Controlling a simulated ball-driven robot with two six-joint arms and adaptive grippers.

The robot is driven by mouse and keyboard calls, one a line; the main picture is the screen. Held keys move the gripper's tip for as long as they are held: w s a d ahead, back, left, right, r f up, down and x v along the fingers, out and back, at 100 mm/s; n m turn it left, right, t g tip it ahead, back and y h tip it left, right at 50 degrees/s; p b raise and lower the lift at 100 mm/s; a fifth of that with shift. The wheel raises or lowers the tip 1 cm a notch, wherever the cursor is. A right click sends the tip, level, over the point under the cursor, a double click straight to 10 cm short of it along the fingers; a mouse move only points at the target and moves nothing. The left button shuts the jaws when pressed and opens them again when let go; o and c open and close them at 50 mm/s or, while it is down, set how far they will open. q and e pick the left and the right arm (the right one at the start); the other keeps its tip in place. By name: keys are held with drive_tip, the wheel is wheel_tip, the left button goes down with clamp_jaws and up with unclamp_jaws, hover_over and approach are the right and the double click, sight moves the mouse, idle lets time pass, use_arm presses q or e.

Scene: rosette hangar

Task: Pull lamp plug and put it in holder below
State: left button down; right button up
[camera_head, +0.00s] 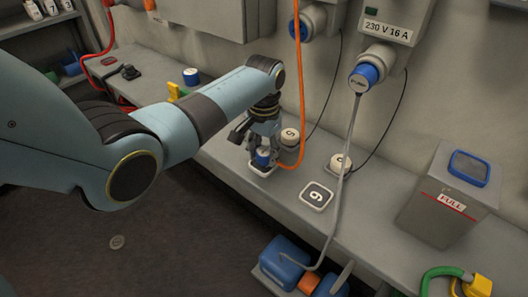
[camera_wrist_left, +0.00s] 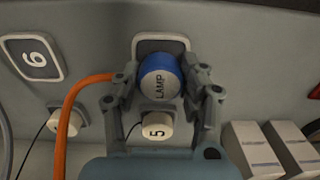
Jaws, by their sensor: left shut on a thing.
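The blue lamp plug (camera_head: 263,158), with an orange cable (camera_head: 301,100), is low over the bench at the white-rimmed square holder (camera_head: 258,173). My left gripper (camera_head: 264,148) is shut on it from above. In the left wrist view the plug (camera_wrist_left: 160,82) shows its white LAMP face between the two fingers (camera_wrist_left: 162,88). The holder rim (camera_wrist_left: 178,44) shows around and behind the plug. I cannot tell how deep the plug sits in the holder. The blue-rimmed socket (camera_head: 303,24) on the wall is at the top. My right gripper is not in view.
A plate marked 6 (camera_head: 316,195) lies right of the holder. White caps (camera_head: 290,135) (camera_head: 340,162) stand behind. A second blue plug (camera_head: 364,77) with a grey cable sits in the 230 V outlet. A grey box (camera_head: 448,205) and a blue device (camera_head: 283,262) are at right and front.

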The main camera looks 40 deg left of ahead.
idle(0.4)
use_arm(q)
drive_tip(key=shift+p, duration=0.45)
drive_tip(key=shift+p, duration=0.5)
idle(0.5)
drive_tip(key=shift+f, duration=0.4)
drive_tip(key=c, duration=0.6)
unclamp_jaws()
drive_tip(key=shift+c, duration=0.2)
